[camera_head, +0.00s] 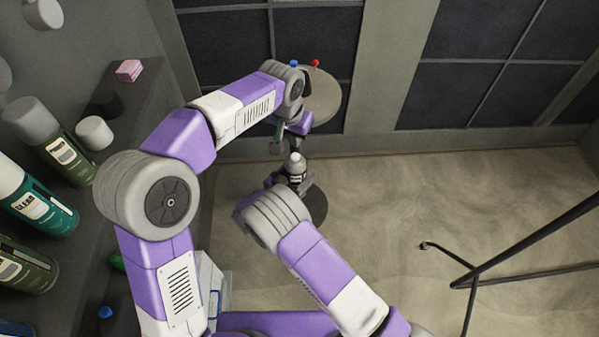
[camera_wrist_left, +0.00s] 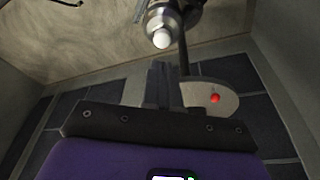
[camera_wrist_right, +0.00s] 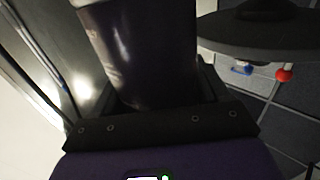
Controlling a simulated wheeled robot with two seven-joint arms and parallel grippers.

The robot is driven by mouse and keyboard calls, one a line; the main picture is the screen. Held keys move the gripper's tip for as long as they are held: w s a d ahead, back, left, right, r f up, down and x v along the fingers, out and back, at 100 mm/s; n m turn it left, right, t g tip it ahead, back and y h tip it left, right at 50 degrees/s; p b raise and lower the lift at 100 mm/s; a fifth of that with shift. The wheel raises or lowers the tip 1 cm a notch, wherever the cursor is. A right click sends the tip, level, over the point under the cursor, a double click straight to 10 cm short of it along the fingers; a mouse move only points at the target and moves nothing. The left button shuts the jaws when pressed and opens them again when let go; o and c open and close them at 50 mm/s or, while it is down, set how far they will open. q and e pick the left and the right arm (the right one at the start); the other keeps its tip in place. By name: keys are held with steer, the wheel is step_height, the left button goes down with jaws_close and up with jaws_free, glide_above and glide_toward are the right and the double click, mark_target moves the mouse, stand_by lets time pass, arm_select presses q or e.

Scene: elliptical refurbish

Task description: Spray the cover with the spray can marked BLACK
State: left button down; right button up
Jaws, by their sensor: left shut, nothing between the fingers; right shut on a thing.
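My right gripper (camera_head: 294,184) is shut around a dark spray can (camera_head: 296,174) with a light cap or nozzle, held upright. The can's body fills the upper middle of the right wrist view (camera_wrist_right: 140,55), and its top shows in the left wrist view (camera_wrist_left: 162,32). Its label is too small to read. My left gripper (camera_head: 279,146) is shut and empty, just above the can in the head view. A round tan disc (camera_head: 323,97) beside the left gripper has a red and a blue knob; I cannot tell whether it is the cover. A dark round disc (camera_head: 317,205) lies lower, partly hidden by my right arm.
A dark shelf (camera_head: 150,95) at left holds several spray cans, including a teal one marked CLEAR (camera_head: 35,198), and a pink block (camera_head: 129,70). A black bar frame (camera_head: 474,273) stands at right. The floor (camera_head: 400,200) between is clear. Dark panelled walls (camera_head: 470,90) close off the back.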

arm_select(q)
steer(key=v, duration=1.2)
steer(key=shift+s+f, duration=0.1)
stand_by(0.8)
